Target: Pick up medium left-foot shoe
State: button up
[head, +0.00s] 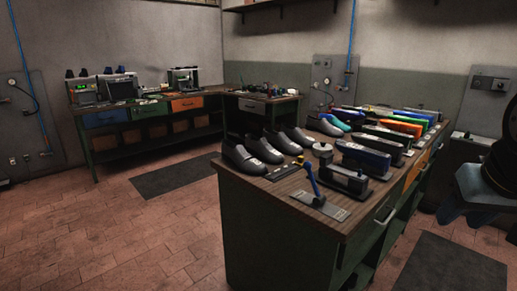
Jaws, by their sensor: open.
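Several dark grey shoes stand in a row along the back left edge of the workbench (240,205). The nearest shoe (236,157) is at the left corner. Another shoe (263,149) is close beside it, with further shoes (277,142) and (297,137) behind to the right. A shoe with blue on it (338,121) is farther back. I cannot tell from this view which shoe is the medium left-foot one.
A blue-handled tool (313,182) and a dark block-like device (346,178) stand near the bench front. Coloured upright pieces (402,128) fill its right side. Floor (130,235) left of the bench is clear.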

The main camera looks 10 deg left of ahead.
aim_at(280, 140)
jog(key=u, duration=0.25)
jog(key=i, duration=1)
jog(key=z, duration=0.05)
